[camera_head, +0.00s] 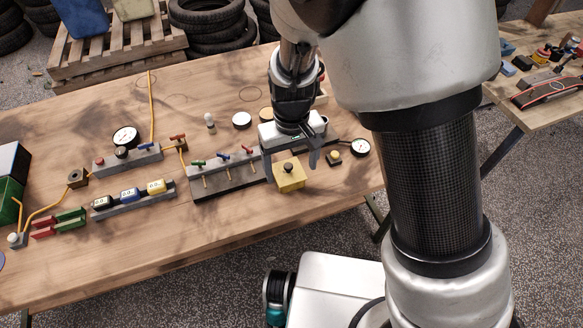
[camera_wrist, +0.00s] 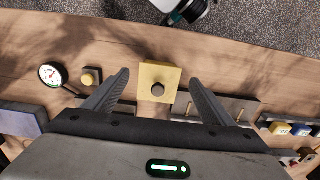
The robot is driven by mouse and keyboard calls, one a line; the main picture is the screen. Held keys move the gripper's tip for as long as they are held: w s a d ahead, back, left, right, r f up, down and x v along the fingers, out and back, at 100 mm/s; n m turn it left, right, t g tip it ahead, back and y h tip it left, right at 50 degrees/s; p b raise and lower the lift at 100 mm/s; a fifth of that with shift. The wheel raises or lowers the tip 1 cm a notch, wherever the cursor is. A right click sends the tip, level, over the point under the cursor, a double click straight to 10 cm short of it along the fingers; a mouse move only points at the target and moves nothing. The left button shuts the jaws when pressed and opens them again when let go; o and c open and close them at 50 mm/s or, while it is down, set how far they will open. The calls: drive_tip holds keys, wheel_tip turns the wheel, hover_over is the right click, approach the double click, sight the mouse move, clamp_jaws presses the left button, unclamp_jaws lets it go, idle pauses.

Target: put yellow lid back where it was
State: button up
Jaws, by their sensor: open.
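The yellow lid (camera_head: 290,175) is a square yellow piece with a dark round knob on top. It sits at the front edge of the wooden table, just right of the dark rail with coloured levers. It also shows in the wrist view (camera_wrist: 160,72), lying between the lines of my two fingers. My gripper (camera_head: 291,171) is open and empty, pointing down over the lid, with one finger toward each side. In the wrist view my gripper (camera_wrist: 159,77) spans wider than the lid. I cannot tell how far the fingertips are above it.
The lever rail (camera_head: 226,176) stands left of the lid. A dark block with a yellow knob (camera_head: 334,157) and a white gauge (camera_head: 361,147) stand to the right. Round caps (camera_head: 242,119) lie behind. Colour-handled valves and a green box (camera_head: 12,180) are farther left.

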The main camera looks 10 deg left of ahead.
sight(292, 178)
wheel_tip(292, 178, up, 11)
drive_tip(key=p, duration=0.1)
drive_tip(key=s+d+r+m+t, duration=0.2)
drive_tip(key=s+d+r, duration=0.3)
drive_tip(key=d+r, duration=0.3)
drive_tip(key=s+d+r+m+t, duration=0.3)
drive_tip(key=d+r, duration=0.5)
drive_tip(key=d, duration=0.6)
drive_tip(key=shift+s+d+r+m+t, duration=0.3)
drive_tip(key=shift+s+r+m, duration=0.1)
drive_tip(key=shift+s+m, duration=0.4)
drive_tip(key=shift+s, duration=0.1)
wheel_tip(292, 178, up, 7)
drive_tip(key=p, duration=0.7)
drive_tip(key=shift+r, duration=0.1)
